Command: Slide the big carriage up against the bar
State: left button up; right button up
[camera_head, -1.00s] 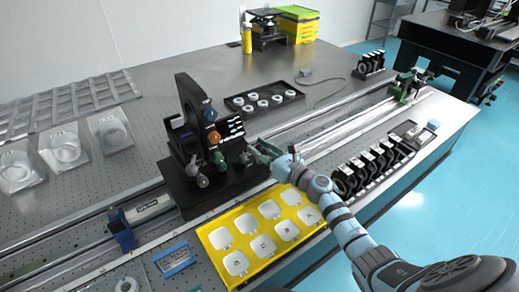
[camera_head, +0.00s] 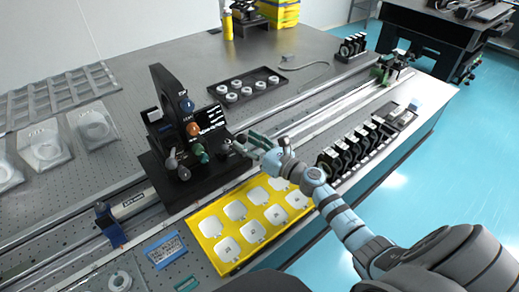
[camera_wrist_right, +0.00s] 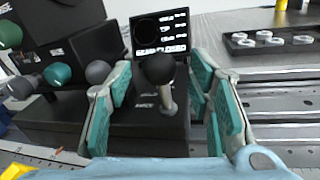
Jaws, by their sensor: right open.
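The big carriage (camera_head: 160,180) is a black block with an upright plate, coloured knobs and a small screen, sitting on the long rail (camera_head: 320,118). In the right wrist view a black ball knob (camera_wrist_right: 160,68) on a metal stem stands on the carriage's near side. My right gripper (camera_head: 250,143) is at the carriage's right end. In the wrist view its teal-padded fingers (camera_wrist_right: 163,108) are open on both sides of the knob, with gaps left. A blue block (camera_head: 110,224) sits on the rail left of the carriage. My left gripper is not in view.
A yellow tray (camera_head: 207,226) of white pieces lies in front of the carriage. A black tray (camera_head: 262,76) of white rings lies behind the rail. A row of black mounts (camera_head: 350,150) stands near the front edge. A green-black fixture (camera_head: 388,68) is at the rail's far right.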

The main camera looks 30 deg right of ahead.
jog(key=v, duration=0.9)
